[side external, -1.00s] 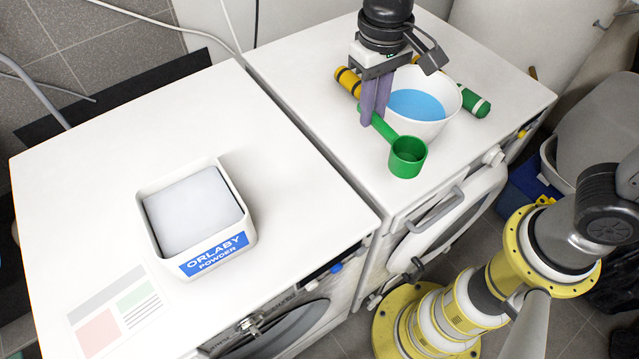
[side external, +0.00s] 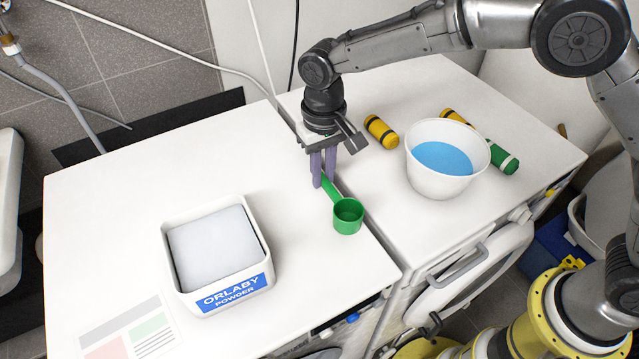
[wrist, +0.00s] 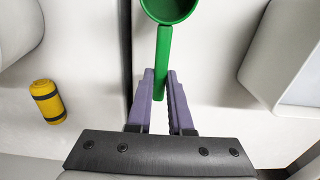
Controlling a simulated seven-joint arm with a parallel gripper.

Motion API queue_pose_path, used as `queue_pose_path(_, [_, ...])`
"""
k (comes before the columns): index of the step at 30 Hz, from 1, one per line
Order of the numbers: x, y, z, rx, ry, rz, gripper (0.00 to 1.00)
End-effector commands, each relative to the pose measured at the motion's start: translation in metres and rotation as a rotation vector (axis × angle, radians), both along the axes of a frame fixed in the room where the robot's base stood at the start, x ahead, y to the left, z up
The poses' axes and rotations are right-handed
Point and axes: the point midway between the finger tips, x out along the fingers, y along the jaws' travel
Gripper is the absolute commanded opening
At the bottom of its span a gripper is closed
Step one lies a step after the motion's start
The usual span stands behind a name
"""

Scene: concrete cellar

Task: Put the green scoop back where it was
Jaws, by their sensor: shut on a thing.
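My gripper (side external: 320,186) is shut on the handle of the green scoop (side external: 348,216). It stands over the left machine top, near the gap between the two machines. The scoop's cup points toward the front and lies right of the fingers. I cannot tell how far the scoop is above the surface. In the wrist view the fingers (wrist: 161,86) pinch the end part of the scoop's handle (wrist: 164,50), and the cup is cut off at the top edge. The white powder box (side external: 221,292), labelled ORLABY POWDER and full of white powder, stands to the left.
A white bowl (side external: 440,187) with blue liquid stands on the right machine. A yellow cylinder (side external: 380,132) lies left of it, another yellow one (side external: 455,117) behind it, and a green cylinder (side external: 497,156) to its right. A printed sheet (side external: 128,335) marks the left machine's front corner.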

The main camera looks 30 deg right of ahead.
Motion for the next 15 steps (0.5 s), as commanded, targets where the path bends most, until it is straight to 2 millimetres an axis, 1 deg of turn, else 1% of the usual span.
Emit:
queue_pose_path(5, [0.006, 0.003, -0.008, 0.0, 0.0, 0.0, 0.0])
queue_pose_path(12, [0.007, 0.004, -0.038, -0.001, 0.002, 0.0, 0.0])
queue_pose_path(15, [0.007, 0.004, -0.04, 0.0, 0.0, 0.0, 0.0])
